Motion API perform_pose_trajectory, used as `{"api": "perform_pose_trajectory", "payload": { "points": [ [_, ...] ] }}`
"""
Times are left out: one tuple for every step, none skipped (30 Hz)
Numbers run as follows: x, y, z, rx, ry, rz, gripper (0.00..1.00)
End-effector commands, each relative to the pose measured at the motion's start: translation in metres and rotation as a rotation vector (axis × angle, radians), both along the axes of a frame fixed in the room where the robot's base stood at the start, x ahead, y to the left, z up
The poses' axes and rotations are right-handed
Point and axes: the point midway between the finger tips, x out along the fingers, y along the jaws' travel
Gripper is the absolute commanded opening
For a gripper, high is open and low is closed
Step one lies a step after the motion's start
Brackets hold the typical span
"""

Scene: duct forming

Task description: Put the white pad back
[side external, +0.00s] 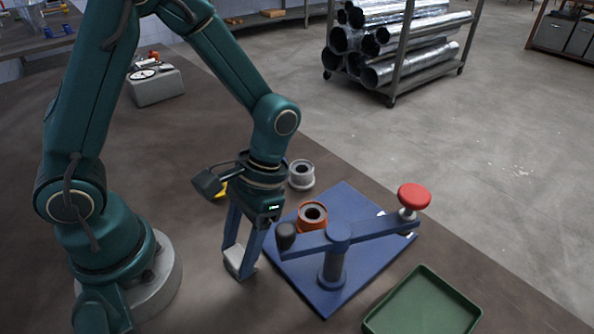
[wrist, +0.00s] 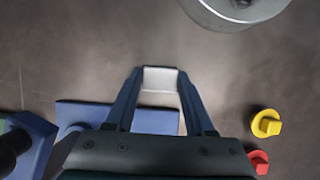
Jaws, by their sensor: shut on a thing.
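The white pad (side external: 236,262) is a small pale block held low between the fingertips of my gripper (side external: 243,265), at the left edge of the blue base plate (side external: 300,270). In the wrist view the pad (wrist: 160,78) spans the gap between the two blue fingers of my gripper (wrist: 160,86). The fingers are shut on it. The pad is close to the brown tabletop; I cannot tell whether it touches it. The blue plate also shows in the wrist view (wrist: 85,112), below the pad and partly hidden by my gripper.
On the plate stands a blue post with a crossarm (side external: 338,238), with a red knob (side external: 414,196) and a dark end. An orange ring (side external: 312,216), a grey ring (side external: 301,174) and a green tray (side external: 422,305) are nearby. Yellow (wrist: 266,123) and red (wrist: 259,162) pieces lie right in the wrist view.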

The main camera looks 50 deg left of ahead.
Motion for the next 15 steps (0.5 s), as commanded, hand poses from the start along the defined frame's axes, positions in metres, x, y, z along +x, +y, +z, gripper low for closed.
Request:
{"api": "perform_pose_trajectory", "payload": {
  "points": [
    [0.0000, 0.0000, -0.0009, 0.000, 0.000, 0.000, 0.02],
    [-0.0001, 0.0001, -0.0018, 0.000, 0.001, 0.000, 0.02],
    [-0.0002, 0.0001, -0.0030, 0.000, 0.001, 0.000, 0.02],
    [0.0000, 0.0000, -0.0029, 0.000, 0.001, 0.000, 0.61],
    [0.0001, 0.0000, -0.0027, 0.000, 0.000, 0.000, 0.73],
    [0.0001, 0.0000, -0.0026, 0.000, 0.000, 0.000, 0.84],
    [0.0001, 0.0000, -0.0026, 0.000, 0.000, 0.000, 0.84],
    [0.0001, 0.0000, -0.0026, 0.000, 0.000, 0.000, 0.84],
    [0.0001, 0.0000, -0.0025, 0.000, 0.000, 0.000, 0.84],
    [0.0001, 0.0000, -0.0025, 0.000, 0.000, 0.000, 0.84],
    [0.0001, 0.0000, -0.0025, 0.000, 0.000, 0.000, 0.84],
    [0.0001, 0.0000, -0.0025, 0.000, 0.000, 0.000, 0.84],
    [0.0001, 0.0000, -0.0025, 0.000, 0.000, 0.000, 0.84],
    [0.0002, 0.0000, -0.0025, 0.000, 0.000, 0.000, 0.84],
    [0.0002, 0.0000, -0.0021, 0.000, 0.000, -0.001, 0.84]
  ]
}}
